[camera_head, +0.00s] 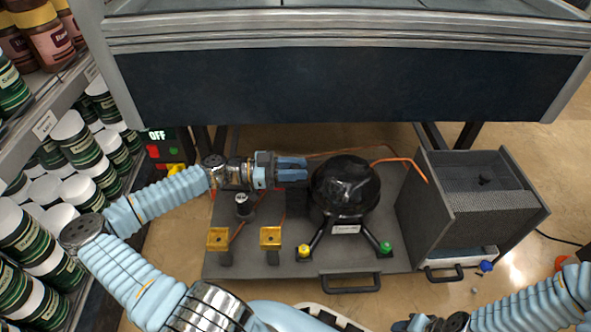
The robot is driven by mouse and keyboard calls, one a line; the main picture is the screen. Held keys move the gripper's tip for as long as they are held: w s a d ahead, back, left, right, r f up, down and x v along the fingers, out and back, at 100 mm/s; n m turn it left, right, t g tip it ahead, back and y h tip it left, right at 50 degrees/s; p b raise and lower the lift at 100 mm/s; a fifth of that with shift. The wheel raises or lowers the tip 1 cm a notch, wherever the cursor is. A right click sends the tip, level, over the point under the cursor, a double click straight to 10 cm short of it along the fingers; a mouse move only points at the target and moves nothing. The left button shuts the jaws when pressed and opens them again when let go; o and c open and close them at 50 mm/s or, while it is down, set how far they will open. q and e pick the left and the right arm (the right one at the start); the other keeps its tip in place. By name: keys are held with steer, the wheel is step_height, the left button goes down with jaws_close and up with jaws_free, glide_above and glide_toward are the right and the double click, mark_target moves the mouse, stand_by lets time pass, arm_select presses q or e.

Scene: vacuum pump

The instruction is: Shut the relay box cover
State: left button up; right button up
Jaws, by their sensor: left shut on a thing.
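The pump's black, domed compressor (345,186) stands on a grey base plate (245,262) below the middle of the view. My left gripper (304,170) reaches in from the left, its blue fingers level beside the dome's left upper side. It is shut on a small dark part at the dome's side, which seems to be the relay box cover; the fingers mostly hide it, and I cannot tell its angle. My right arm (530,305) is at the bottom right, where its gripper end is dark and partly cut off, so its jaws cannot be read.
A grey finned box (470,205) stands right of the compressor, joined by an orange pipe (400,162). Yellow brackets (270,238) and a small gauge-like part (243,205) are at the left. A shelf of jars (75,140) lines the left; a large counter (345,85) overhangs behind.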

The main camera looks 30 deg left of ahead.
arm_select(q)
steer(key=shift+f, duration=0.1)
stand_by(0.4)
steer(key=o, duration=1)
steer(key=shift+s, duration=0.1)
steer(key=p+v, duration=0.1)
steer(key=v, duration=1.3)
